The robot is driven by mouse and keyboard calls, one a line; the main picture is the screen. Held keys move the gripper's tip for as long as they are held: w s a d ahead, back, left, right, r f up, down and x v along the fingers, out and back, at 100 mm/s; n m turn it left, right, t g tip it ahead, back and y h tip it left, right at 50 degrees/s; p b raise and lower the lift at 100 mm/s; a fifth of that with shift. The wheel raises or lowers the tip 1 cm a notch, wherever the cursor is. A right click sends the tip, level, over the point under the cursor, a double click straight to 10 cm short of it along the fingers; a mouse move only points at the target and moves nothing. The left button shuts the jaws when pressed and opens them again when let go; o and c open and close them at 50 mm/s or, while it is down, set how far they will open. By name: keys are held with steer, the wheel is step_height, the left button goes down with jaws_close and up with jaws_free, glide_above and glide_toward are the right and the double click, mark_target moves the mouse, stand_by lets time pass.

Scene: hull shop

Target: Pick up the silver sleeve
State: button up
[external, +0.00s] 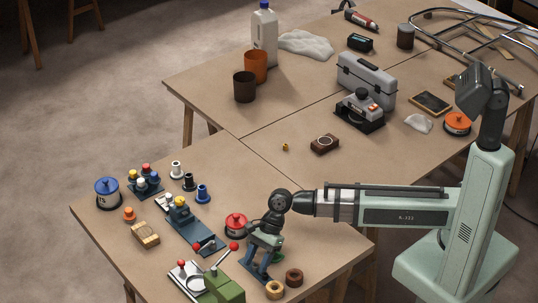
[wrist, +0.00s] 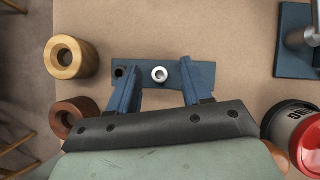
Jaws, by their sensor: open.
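The silver sleeve (wrist: 160,74) is a small bright ring seen end-on in the wrist view, standing on a narrow blue plate (wrist: 205,72) with a dark hole to its left. My gripper (wrist: 158,63) is open, with one blue finger on each side of the sleeve and a gap on both sides. In the external view my gripper (external: 256,266) points down at the front of the near table. The sleeve is hidden behind the fingers there.
A wooden ring (wrist: 70,58) and a brown ring (wrist: 72,117) lie left of the plate in the wrist view. A red-lidded tin (wrist: 300,137) and a blue stand (wrist: 294,50) are at right. A green lever press (external: 225,288) stands near the table's front.

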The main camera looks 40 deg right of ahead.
jaws_close()
stand_by(0.3)
steer(key=shift+r, duration=0.1)
